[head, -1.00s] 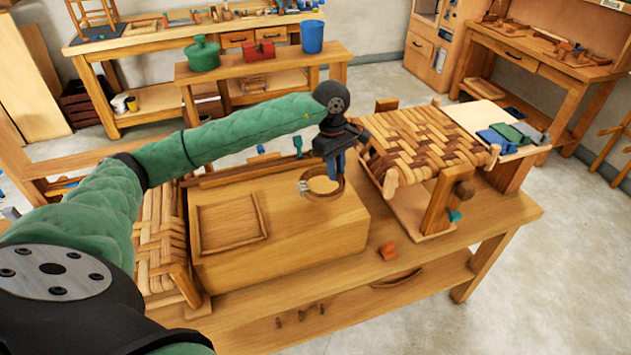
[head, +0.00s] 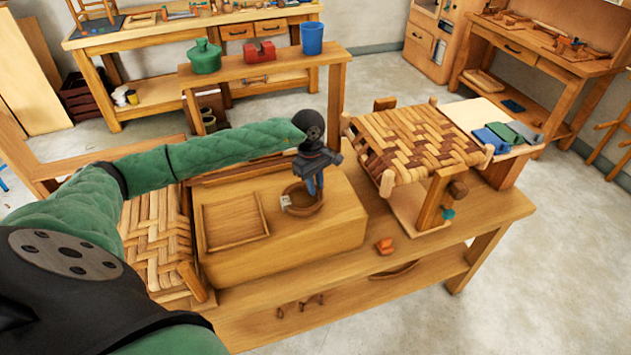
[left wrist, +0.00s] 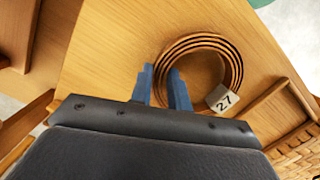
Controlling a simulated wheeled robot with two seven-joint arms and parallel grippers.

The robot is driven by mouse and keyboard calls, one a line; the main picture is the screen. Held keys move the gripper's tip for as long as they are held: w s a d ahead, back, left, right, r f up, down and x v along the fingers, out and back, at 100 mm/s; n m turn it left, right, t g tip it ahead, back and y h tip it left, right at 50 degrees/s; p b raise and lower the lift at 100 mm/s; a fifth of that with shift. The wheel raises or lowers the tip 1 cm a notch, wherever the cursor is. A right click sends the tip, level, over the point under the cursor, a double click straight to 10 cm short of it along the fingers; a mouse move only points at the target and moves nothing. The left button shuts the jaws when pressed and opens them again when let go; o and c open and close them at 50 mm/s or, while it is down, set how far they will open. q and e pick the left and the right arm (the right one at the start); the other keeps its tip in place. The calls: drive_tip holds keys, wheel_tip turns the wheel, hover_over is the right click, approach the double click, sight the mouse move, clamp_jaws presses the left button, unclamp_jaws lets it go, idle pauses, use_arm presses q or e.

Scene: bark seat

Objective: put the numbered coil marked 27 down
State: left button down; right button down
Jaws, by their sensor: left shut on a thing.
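The numbered coil (head: 303,210) is a brown wound strip with a pale tag. The tag reads 27 in the left wrist view, where the coil (left wrist: 234,62) shows as a ring over the wooden block. My left gripper (head: 315,188) points down with its blue fingers on either side of the coil's wall. In the left wrist view the left gripper (left wrist: 161,84) is shut on the coil's near-left edge. The coil is at or just above the block's top (head: 345,214); I cannot tell if it touches. My right gripper is not in view.
A shallow framed tray (head: 236,222) sits on the block, left of the coil. A woven seat (head: 415,140) stands right of the block, and another woven panel (head: 158,240) is at the left. A small orange piece (head: 384,246) lies on the bench in front.

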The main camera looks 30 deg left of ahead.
use_arm(q)
drive_tip(key=shift+f, duration=0.15)
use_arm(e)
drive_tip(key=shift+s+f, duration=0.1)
use_arm(q)
drive_tip(key=shift+f, duration=0.1)
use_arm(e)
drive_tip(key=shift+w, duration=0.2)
use_arm(q)
drive_tip(key=c, duration=1.3)
unclamp_jaws()
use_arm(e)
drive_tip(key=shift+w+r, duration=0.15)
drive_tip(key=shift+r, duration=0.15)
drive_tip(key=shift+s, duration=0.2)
